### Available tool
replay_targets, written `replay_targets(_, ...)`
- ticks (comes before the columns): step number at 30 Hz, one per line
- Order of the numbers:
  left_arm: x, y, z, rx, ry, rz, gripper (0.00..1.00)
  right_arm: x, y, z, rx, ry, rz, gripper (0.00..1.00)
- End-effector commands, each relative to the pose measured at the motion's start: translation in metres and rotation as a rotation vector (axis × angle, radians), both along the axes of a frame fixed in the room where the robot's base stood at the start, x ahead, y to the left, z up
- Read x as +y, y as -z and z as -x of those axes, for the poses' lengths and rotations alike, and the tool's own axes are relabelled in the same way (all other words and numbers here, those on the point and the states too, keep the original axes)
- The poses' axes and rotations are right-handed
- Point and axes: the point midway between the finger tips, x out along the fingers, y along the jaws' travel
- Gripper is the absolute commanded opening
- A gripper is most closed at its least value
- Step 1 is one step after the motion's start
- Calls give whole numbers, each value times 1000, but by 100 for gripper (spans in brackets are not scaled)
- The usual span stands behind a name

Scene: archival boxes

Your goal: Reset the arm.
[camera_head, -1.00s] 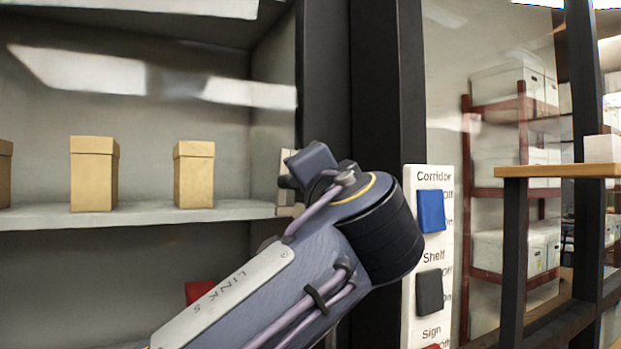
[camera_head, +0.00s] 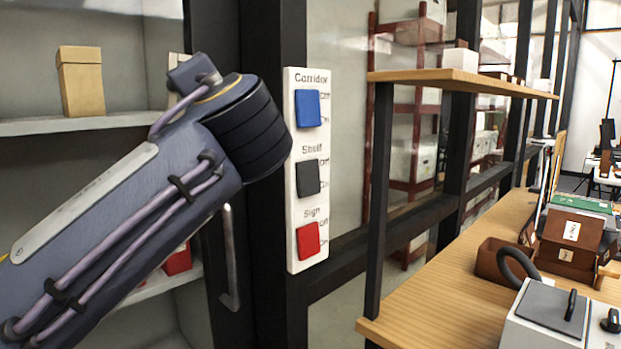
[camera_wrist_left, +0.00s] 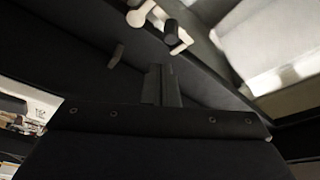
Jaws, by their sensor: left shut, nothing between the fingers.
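My left arm comes in from the left in the head view, its grey-blue link and black joint raised in front of the shelf and beside the switch panel. Its gripper does not show in that view. In the left wrist view, the dark fingers of my left gripper (camera_wrist_left: 162,86) are together with nothing between them. Dark surfaces and pale pieces lie beyond them, too dim to identify. My right gripper is in neither view.
A white switch panel (camera_head: 293,180) on a black post carries a blue, a black and a red switch. A tan box (camera_head: 80,82) stands on a shelf at left. A wooden counter (camera_head: 440,290) at right holds brown boxes. A door handle (camera_head: 230,262) is below the arm.

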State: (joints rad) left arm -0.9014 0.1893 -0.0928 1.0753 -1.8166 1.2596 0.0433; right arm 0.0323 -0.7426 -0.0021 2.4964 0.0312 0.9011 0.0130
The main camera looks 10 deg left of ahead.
Motion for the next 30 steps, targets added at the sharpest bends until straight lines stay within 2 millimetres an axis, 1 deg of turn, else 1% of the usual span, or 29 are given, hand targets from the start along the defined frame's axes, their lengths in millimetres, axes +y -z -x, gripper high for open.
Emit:
replay_targets(1,12,16,-4,42,8,21,0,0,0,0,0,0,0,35)
replay_targets(2,19,29,-7,76,17,39,0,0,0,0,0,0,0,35)
replay_targets(4,38,69,-12,172,48,98,0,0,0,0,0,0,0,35)
replay_targets(5,46,89,-12,219,63,130,0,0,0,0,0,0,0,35)
replay_targets(6,57,118,-10,284,83,179,0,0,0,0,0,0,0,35)
replay_targets(7,64,140,-7,331,98,221,0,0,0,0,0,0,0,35)
replay_targets(8,70,162,-2,377,111,264,0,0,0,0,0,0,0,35)
replay_targets(9,77,190,7,434,129,326,0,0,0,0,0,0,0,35)
replay_targets(11,84,233,23,514,151,425,0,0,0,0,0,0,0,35)
replay_targets(12,87,261,36,565,162,496,0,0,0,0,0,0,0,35)
replay_targets(13,88,282,47,600,169,552,0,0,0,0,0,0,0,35)
replay_targets(14,88,302,59,633,175,610,0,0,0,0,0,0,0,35)
replay_targets(15,86,327,75,672,183,690,0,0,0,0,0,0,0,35)
replay_targets(18,75,381,116,744,190,883,0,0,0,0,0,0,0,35)
replay_targets(21,61,420,149,785,187,1055,0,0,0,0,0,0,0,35)
replay_targets(24,45,451,178,803,174,1209,0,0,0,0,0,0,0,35)
replay_targets(30,10,499,225,795,133,1502,0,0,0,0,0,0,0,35)
